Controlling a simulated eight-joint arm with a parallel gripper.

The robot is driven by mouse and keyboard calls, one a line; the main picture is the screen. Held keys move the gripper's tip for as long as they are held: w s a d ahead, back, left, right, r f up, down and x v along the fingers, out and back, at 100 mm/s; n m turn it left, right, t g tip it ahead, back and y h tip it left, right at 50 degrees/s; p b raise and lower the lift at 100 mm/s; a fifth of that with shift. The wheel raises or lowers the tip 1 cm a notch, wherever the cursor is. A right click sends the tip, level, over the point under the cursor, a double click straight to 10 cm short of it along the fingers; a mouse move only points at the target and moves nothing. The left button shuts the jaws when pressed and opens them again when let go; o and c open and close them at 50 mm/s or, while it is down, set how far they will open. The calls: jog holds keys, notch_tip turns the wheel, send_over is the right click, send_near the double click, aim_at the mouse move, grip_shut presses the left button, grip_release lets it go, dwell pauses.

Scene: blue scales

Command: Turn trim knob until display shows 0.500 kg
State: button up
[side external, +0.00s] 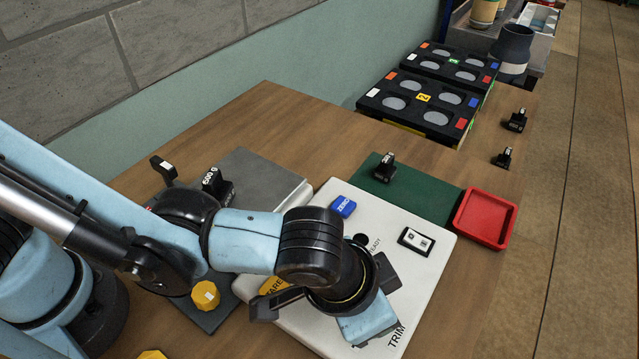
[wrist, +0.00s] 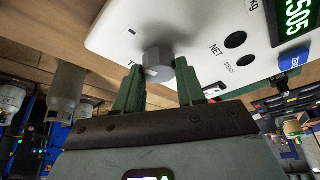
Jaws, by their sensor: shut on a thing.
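The white scale panel (side external: 420,275) lies on the bench, with TRIM lettering at its lower right corner in the side view. The grey trim knob (wrist: 157,66) stands on the panel in the wrist view. My gripper (wrist: 157,75) has its two green fingers on either side of the knob and is shut on it. In the side view my wrist covers the knob and fingers. The display (wrist: 294,22) is cut off at the wrist view's upper right; its visible green digits read 505, with the leading part out of frame. A black weight (side external: 217,186) stands on the grey plate (side external: 262,180).
The panel carries a blue ZERO button (side external: 343,206) and a yellow TARE button (side external: 271,286). A green mat (side external: 425,193) with a black weight (side external: 385,168) and a red tray (side external: 484,218) lie beyond it. Black racks (side external: 421,106) and more weights stand farther back.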

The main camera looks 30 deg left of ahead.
jog(key=shift+n+y, duration=0.3)
jog(key=shift+n, duration=0.4)
jog(key=o, duration=1)
jog(key=shift+o, duration=0.2)
jog(key=shift+s+a+r, duration=0.1)
jog(key=shift+s+r, duration=0.15)
jog(key=shift+r, duration=0.35)
notch_tip(320, 180, up, 9)
jog(key=shift+s+a+f, duration=0.2)
jog(key=shift+s, duration=0.05)
